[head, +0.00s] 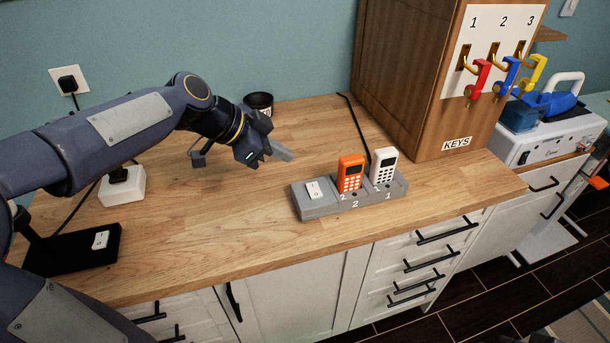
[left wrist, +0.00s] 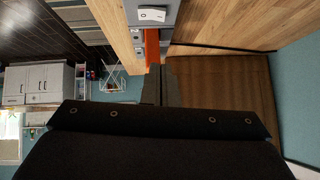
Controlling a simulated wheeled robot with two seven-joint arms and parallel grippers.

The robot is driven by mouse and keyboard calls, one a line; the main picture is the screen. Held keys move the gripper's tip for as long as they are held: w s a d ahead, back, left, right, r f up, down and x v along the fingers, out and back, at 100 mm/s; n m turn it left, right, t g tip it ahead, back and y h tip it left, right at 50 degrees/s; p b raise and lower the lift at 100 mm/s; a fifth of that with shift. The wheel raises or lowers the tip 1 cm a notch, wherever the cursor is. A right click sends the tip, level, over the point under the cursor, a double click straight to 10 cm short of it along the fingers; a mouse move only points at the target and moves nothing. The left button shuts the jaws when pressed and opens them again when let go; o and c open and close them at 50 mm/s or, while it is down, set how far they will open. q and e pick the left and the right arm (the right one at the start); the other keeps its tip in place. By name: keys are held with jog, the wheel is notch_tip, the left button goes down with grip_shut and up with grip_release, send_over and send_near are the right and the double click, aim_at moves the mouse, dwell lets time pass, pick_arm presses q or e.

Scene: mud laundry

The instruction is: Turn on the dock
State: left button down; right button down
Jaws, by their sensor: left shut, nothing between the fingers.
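The grey dock (head: 322,208) sits on the wooden counter, with a white rocker switch (head: 315,189) at its left end. An orange handset (head: 350,174) stands in slot 2 and a white handset (head: 383,167) in slot 1. My left gripper (head: 288,156) is shut and empty, above the counter to the left of and behind the dock. In the left wrist view the switch (left wrist: 152,14) shows at the top, marked 0 and I, beyond the shut fingertips (left wrist: 156,70). The orange handset (left wrist: 152,40) is partly hidden there.
A wooden key cabinet (head: 410,80) with red, blue and yellow keys stands behind the dock at right. A dark cup (head: 259,102) is behind my gripper. A black box with a switch (head: 75,250) and a white power block (head: 122,188) lie at left. The counter's front middle is clear.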

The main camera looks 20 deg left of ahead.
pick_arm(q)
jog(key=p, duration=0.1)
send_over(313, 183)
jog(key=s+a, duration=0.1)
jog(key=s, duration=0.1)
notch_tip(313, 183, down, 5)
jog(key=shift+s+a+f, duration=0.1)
jog(key=f, duration=0.2)
jog(key=shift+w+f, duration=0.2)
jog(key=shift+f, duration=0.1)
jog(key=shift+a+f, duration=0.15)
jog(key=shift+f, duration=0.65)
jog(key=shift+w+f+b, duration=0.15)
jog(key=shift+f+b, duration=0.3)
jog(key=shift+b, duration=0.55)
jog(key=shift+r+p, duration=0.25)
jog(key=shift+p, duration=0.05)
